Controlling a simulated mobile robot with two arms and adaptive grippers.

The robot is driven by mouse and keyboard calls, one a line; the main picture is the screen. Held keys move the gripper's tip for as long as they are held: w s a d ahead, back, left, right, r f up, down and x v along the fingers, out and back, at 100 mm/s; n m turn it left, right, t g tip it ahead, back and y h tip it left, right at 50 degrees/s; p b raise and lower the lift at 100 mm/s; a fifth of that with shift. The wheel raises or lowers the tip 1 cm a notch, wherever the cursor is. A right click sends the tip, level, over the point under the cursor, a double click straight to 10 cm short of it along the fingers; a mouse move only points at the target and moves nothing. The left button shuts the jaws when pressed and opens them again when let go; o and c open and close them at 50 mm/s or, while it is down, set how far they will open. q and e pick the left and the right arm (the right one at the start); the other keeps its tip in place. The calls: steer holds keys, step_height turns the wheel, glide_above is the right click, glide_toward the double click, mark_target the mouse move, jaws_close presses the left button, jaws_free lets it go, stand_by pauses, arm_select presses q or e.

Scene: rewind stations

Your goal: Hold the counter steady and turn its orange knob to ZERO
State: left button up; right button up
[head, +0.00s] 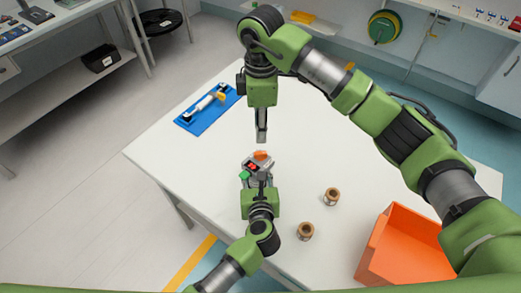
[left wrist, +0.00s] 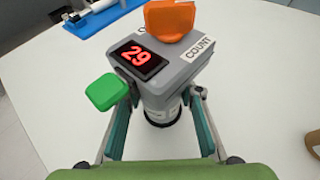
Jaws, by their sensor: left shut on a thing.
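The grey counter (left wrist: 165,75) stands on the white table; in the head view it shows (head: 252,165) just beyond my left gripper. Its red display (left wrist: 138,56) reads 29, and a label beside it reads COUNT. The orange knob (left wrist: 169,18) is on its top, and a green lever or button (left wrist: 106,91) sticks out at its left side. My left gripper (left wrist: 161,106) is shut around the counter's lower body, one finger on each side. My right gripper (head: 262,139) points down above and just beyond the orange knob, apart from it; its fingers overlap edge-on, so their opening is hidden.
Two small brown-topped spools (head: 331,196) (head: 305,231) stand on the table to the right of the counter. An orange bin (head: 376,250) is at the right front. A blue mat (head: 191,122) with a white tool lies at the far left. The table between is clear.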

mark_target(261, 153)
step_height(261, 153, down, 10)
steer(key=shift+r, duration=0.1)
stand_by(0.4)
jaws_close()
